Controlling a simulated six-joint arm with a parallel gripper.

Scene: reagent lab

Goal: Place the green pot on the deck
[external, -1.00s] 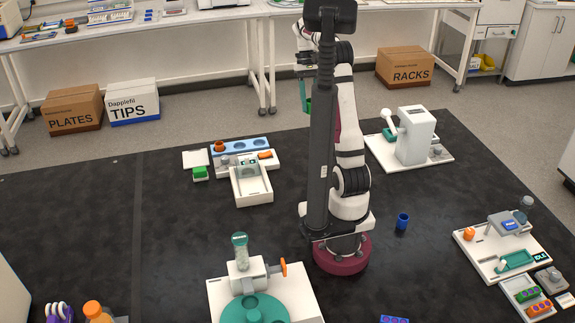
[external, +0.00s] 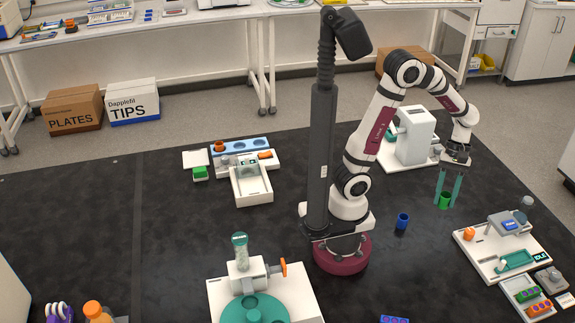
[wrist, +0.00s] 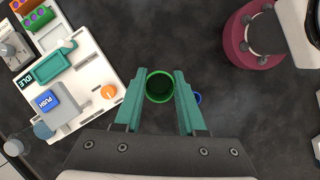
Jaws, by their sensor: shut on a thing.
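The green pot (external: 445,201) is an open-topped cup between the teal fingers of my gripper (external: 448,190), on the right side of the external view. In the wrist view the pot (wrist: 159,86) shows its open mouth, upright, between the fingertips of my gripper (wrist: 160,90), which is shut on it. The pot is over the dark deck (external: 365,285). I cannot tell whether its bottom touches the deck.
A blue pot (external: 402,221) stands on the deck to the left of the green pot. A white station with an orange knob (external: 469,234) and a blue PUSH button (external: 509,225) is at the lower right. A white machine (external: 415,135) stands behind. Bare deck lies around the green pot.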

